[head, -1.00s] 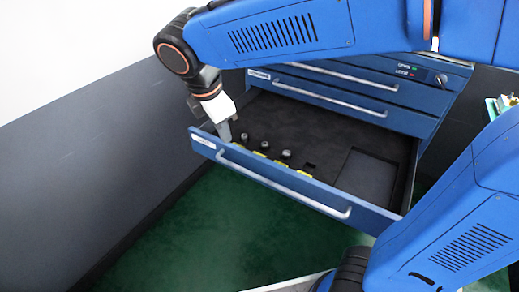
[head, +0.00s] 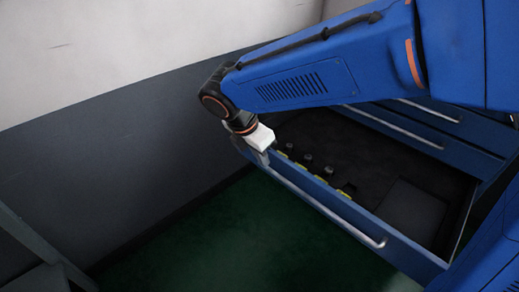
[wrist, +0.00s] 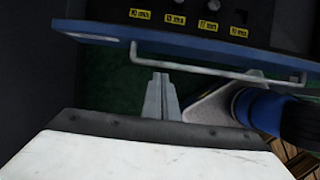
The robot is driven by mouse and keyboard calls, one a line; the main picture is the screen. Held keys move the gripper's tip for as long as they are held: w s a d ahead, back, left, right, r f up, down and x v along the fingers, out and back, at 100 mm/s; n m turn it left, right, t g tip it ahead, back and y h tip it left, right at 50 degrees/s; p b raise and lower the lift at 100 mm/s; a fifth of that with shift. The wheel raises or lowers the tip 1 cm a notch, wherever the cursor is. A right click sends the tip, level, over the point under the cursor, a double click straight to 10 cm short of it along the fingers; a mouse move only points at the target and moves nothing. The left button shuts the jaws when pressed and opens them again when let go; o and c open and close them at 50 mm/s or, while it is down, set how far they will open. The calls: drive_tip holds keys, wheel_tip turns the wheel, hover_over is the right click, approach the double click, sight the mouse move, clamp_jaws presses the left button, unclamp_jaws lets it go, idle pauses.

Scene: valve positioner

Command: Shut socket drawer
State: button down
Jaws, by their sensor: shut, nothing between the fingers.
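The socket drawer (head: 412,260) stands pulled out, its blue front facing me, with a long silver bar handle (head: 330,213). Its dark insert holds a few small sockets (head: 328,170) behind yellow size labels. My gripper (head: 263,160) is at the left part of the drawer front, near the handle's left end. In the wrist view my fingers (wrist: 160,78) are closed together and empty, outside the drawer, pointing at its front (wrist: 110,33). The handle (wrist: 220,68) runs just beyond the fingertips. I cannot tell whether they touch.
Closed drawers with silver handles (head: 395,125) are in the cabinet behind, partly hidden by my arm. A grey wall (head: 120,150) runs along the left. The green floor (head: 230,225) in front of the drawer is clear. A grey frame (head: 40,250) stands at the lower left.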

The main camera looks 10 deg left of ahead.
sight(275, 156)
drive_tip(key=w+d+f, duration=0.2)
drive_tip(key=f, duration=0.1)
drive_tip(key=shift+w+d, duration=0.1)
drive_tip(key=shift+w, duration=0.25)
drive_tip(key=shift+w+d, duration=0.5)
drive_tip(key=shift+w, duration=0.2)
drive_tip(key=shift+w+d, duration=0.1)
drive_tip(key=w+d, duration=0.9)
drive_tip(key=w, duration=0.3)
drive_tip(key=w+d, duration=1)
drive_tip(key=w, duration=0.2)
drive_tip(key=shift+w+d, duration=0.15)
drive_tip(key=shift+w, duration=0.25)
